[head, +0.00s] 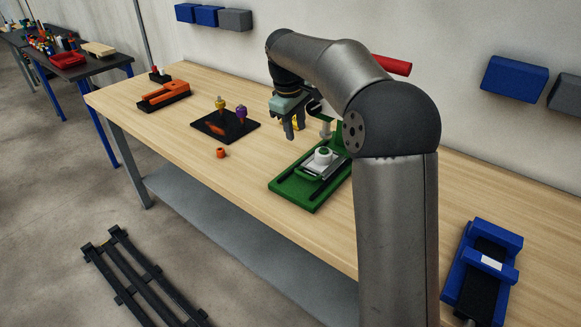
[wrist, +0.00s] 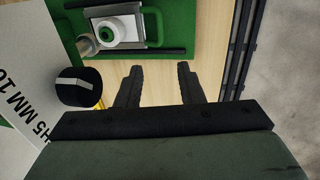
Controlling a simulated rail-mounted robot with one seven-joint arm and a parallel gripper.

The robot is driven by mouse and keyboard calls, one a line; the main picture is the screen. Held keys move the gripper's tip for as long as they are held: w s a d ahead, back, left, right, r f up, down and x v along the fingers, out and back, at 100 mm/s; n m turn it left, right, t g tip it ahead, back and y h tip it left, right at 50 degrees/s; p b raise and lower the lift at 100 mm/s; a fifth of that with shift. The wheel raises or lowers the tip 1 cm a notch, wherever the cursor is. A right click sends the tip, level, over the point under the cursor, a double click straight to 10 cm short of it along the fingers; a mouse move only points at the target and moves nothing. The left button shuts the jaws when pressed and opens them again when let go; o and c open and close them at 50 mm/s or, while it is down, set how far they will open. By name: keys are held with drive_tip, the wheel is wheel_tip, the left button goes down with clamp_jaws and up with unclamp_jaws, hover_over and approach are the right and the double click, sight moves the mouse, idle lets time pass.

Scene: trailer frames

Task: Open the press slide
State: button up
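The press has a green base (head: 300,192) on the wooden bench, partly hidden behind my arm. Its pale metal slide (head: 322,162) lies on the base and carries a white round part with a green centre. The wrist view shows the slide (wrist: 112,28) with a green loop handle (wrist: 153,28) at its right side. My gripper (head: 293,132) hangs above the bench, left of and apart from the press in the head view. Its two dark fingers are apart with nothing between them in the wrist view (wrist: 157,82). The press's upper part is mostly hidden by my arm.
A black tray (head: 245,136) with yellow and purple knobbed pieces lies left of the press. An orange ring (head: 221,153) sits near the front edge. An orange-and-black fixture (head: 163,96) is farther left, and a blue vise-like device (head: 485,262) is at right. Bare bench lies between.

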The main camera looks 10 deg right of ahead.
sight(302, 173)
drive_tip(key=f, duration=0.5)
drive_tip(key=w+d+f+p, duration=0.1)
drive_tip(key=f, duration=0.4)
drive_tip(key=w+d+f, duration=0.1)
drive_tip(key=f, duration=0.5)
drive_tip(key=shift+d+p, duration=0.25)
drive_tip(key=shift+p, duration=0.05)
